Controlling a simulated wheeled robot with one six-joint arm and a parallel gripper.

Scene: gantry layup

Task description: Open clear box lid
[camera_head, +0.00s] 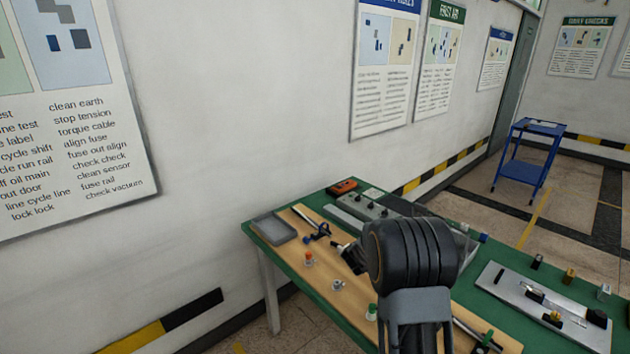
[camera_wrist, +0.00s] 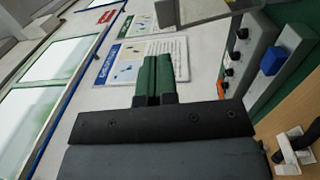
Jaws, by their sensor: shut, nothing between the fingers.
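A pale grey, see-through-looking box (camera_head: 462,240) stands on the green table, partly hidden behind my arm in the head view. I cannot tell its lid's position. In the wrist view, a pale flat-sided piece (camera_wrist: 208,10) at the top edge may be part of this box. My gripper shows in the wrist view with its two green fingers (camera_wrist: 157,75) together and nothing between them. The fingers are near that pale piece in the picture; I cannot tell the gap. In the head view my arm hides the fingers.
The green table (camera_head: 545,282) holds a grey control panel (camera_head: 372,205), a grey tray (camera_head: 272,229), an orange-and-black device (camera_head: 342,187) and a metal plate (camera_head: 515,289) with small parts. Small bottles and tools lie on a wooden board (camera_head: 322,268). A wall stands close behind the table.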

